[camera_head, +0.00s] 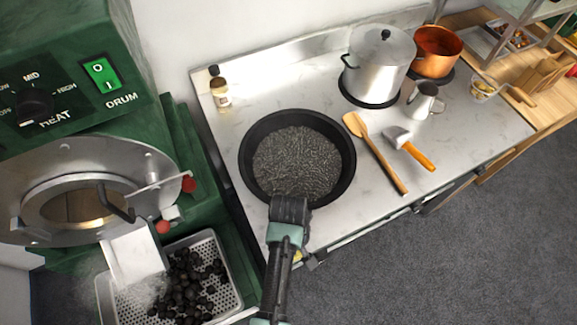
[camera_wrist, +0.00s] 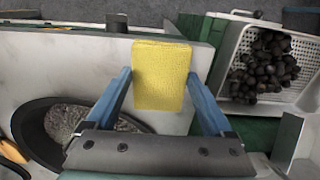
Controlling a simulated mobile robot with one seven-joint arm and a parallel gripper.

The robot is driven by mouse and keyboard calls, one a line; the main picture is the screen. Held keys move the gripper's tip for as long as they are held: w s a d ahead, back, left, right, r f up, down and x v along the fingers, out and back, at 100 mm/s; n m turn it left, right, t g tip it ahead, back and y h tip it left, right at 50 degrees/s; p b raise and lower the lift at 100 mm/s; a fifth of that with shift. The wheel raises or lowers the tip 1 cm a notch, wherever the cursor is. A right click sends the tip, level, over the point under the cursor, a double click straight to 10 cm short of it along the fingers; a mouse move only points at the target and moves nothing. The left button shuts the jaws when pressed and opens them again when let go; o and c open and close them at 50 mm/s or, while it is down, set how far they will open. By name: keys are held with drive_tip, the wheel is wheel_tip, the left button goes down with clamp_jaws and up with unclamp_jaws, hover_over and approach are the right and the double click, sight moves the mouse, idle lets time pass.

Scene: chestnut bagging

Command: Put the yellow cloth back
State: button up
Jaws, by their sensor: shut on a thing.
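The yellow cloth (camera_wrist: 161,76) is a flat, textured rectangle held between the two blue fingers of my gripper (camera_wrist: 160,82) in the wrist view. My gripper is shut on it, with a finger against each side edge. The cloth is near the front edge of the steel worktop; I cannot tell if it touches the surface. In the head view only a small yellow bit of the cloth (camera_head: 297,256) shows beside my arm, just in front of the dark pan (camera_head: 247,160). My arm hides the rest.
A steel pot (camera_head: 378,70) and copper pot (camera_head: 437,52) stand at the back. A wooden spatula (camera_head: 376,153) and an orange-handled scraper (camera_head: 410,149) lie right of the pan. The green roaster (camera_head: 75,75) and a perforated tray (camera_head: 226,270) of dark chestnuts are at left.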

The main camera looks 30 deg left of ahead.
drive_tip(key=o, duration=0.9)
wheel_tip(320, 180, up, 12)
drive_tip(key=shift+r, duration=0.1)
